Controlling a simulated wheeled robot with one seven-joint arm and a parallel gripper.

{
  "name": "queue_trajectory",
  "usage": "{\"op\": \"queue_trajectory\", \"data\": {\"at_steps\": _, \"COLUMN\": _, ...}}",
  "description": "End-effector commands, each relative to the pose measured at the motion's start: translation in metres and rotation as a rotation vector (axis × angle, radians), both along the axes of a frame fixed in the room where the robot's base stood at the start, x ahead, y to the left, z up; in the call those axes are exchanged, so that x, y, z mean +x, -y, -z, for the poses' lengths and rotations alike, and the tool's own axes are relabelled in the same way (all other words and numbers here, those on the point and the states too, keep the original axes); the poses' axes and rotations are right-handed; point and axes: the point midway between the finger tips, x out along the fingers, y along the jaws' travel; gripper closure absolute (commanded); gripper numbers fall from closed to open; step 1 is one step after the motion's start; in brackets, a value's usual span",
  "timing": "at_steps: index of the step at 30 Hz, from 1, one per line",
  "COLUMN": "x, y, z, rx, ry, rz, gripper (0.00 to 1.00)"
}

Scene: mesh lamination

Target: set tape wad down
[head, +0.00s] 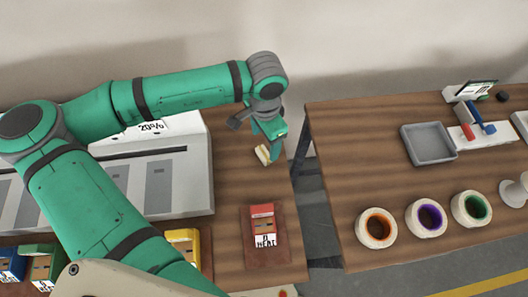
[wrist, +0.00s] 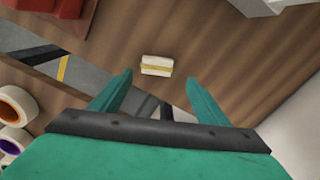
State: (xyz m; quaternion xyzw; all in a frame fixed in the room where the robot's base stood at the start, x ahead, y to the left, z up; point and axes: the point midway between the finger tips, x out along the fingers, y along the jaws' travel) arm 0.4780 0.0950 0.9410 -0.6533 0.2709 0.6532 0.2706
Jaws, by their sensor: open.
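The tape wad, a small cream block with a yellow band (wrist: 156,66), lies on the wooden table in the wrist view, beyond my fingertips and roughly between their lines. It also shows in the head view (head: 263,155), beside my fingers near the table's right edge. My gripper (wrist: 157,82) is open, with its two green fingers apart and nothing between them. In the head view my gripper (head: 272,136) hangs over the right end of the left table, close to the wad.
A red box (head: 263,226) stands on a brown mat at the left table's front. A gap with floor separates the tables. The right table holds a grey tray (head: 428,158), tape rolls with orange (head: 376,227), purple (head: 426,217) and green (head: 471,209) cores, and a scale-like device.

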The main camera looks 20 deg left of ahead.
Motion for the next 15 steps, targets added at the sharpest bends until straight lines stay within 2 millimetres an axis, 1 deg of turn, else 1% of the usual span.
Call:
{"op": "queue_trajectory", "data": {"at_steps": 6, "x": -0.005, "y": 0.0, "z": 0.03, "rx": 0.001, "ry": -0.002, "rz": -0.007, "gripper": 0.31}}
{"op": "queue_trajectory", "data": {"at_steps": 9, "x": -0.005, "y": -0.001, "z": 0.04, "rx": 0.0, "ry": -0.001, "rz": -0.008, "gripper": 0.31}}
{"op": "queue_trajectory", "data": {"at_steps": 15, "x": -0.005, "y": 0.0, "z": 0.045, "rx": 0.001, "ry": 0.001, "rz": -0.005, "gripper": 0.31}}
